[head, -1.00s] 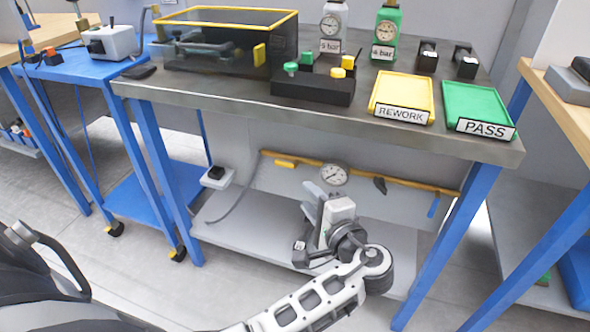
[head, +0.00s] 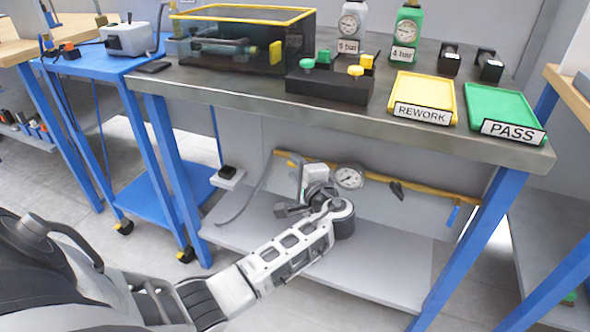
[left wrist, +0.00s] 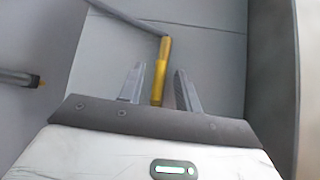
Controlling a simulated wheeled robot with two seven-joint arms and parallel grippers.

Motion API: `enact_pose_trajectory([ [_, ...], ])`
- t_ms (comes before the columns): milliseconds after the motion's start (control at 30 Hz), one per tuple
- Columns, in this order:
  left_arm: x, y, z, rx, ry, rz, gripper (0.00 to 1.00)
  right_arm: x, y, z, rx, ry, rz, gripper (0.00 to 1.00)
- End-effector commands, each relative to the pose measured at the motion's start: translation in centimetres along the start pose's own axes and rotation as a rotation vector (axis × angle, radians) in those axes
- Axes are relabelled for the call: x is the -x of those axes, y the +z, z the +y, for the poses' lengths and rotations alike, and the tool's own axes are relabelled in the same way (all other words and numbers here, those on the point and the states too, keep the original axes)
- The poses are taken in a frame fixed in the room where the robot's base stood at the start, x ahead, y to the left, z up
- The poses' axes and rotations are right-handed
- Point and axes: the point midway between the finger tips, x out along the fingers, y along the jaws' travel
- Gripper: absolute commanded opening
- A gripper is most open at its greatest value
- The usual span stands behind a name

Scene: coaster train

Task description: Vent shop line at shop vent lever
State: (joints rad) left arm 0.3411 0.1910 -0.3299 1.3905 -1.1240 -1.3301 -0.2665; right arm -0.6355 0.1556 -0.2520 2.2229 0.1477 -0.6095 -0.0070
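A yellow lever handle (head: 291,161) sits near the left end of the yellow pipe (head: 420,189) under the bench, and my left arm partly covers its surroundings. The handle also shows in the left wrist view (left wrist: 162,70). My left gripper (left wrist: 160,86) is open, with one finger on each side of the handle's near end; I cannot tell whether they touch it. In the head view the left gripper (head: 303,170) reaches under the bench, its fingertips largely hidden. A round gauge (head: 349,177) hangs on the pipe. My right gripper is out of view.
The workbench (head: 300,98) overhangs the arm. It carries a yellow REWORK tray (head: 425,90), a green PASS tray (head: 500,105) and a yellow-rimmed tank (head: 240,45). Below are a grey shelf (head: 390,275), a grey hose (head: 245,205) and a blue handle (head: 453,216) at right.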

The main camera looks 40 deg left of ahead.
Motion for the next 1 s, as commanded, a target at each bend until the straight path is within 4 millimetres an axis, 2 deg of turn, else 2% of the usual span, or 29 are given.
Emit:
enact_pose_trajectory([
  [133,-1.13,0.02,0.0,0.001,0.001,-0.001,0.34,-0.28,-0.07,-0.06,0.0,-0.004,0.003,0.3],
  [433,-1.35,0.03,-0.01,0.001,0.001,-0.001,0.34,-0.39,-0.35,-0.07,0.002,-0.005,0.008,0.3],
  [467,-1.35,0.03,-0.01,0.001,0.001,-0.001,0.31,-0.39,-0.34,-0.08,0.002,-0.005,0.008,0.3],
  [567,-1.33,0.03,-0.01,0.001,0.001,-0.001,0.03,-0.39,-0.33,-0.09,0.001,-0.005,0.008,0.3],
  [600,-1.33,0.03,-0.01,0.001,0.001,-0.001,0.0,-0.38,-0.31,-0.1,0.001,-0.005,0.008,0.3],
  [1000,-1.27,0.03,-0.07,0.034,0.035,0.008,0.0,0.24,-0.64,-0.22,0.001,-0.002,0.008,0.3],
])
